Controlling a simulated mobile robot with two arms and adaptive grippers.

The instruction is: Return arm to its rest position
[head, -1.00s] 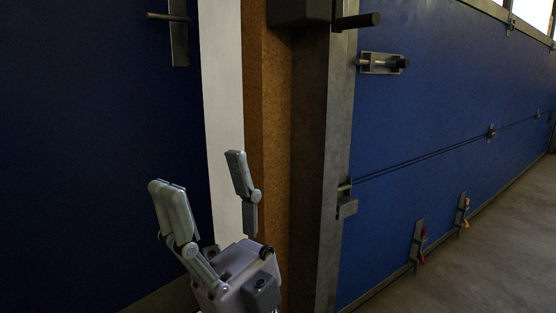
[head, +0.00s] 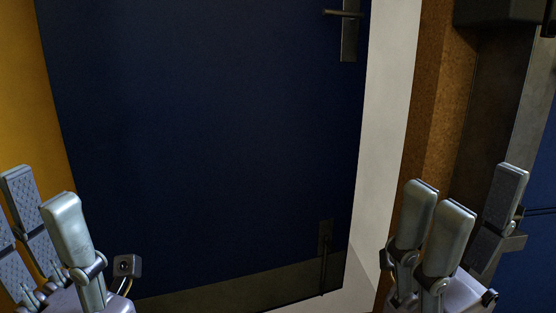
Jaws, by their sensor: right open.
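My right gripper (head: 470,190) is at the lower right. Its fingers stand upright and apart, two on the left and one on the right, with nothing between them. It shows in front of the brown post and the dark metal frame. My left gripper (head: 43,188) is at the lower left, partly cut off by the picture's edge. Its fingers are also upright and spread, with ridged pads showing and nothing seen between them. A dark blue door (head: 210,140) fills the middle between the two grippers.
The blue door has a lever handle (head: 347,28) at the top and a bolt (head: 325,240) low down. Right of it are a pale strip (head: 388,120), the brown post (head: 440,100) and the metal frame (head: 490,110). A yellow wall (head: 50,100) is at the left.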

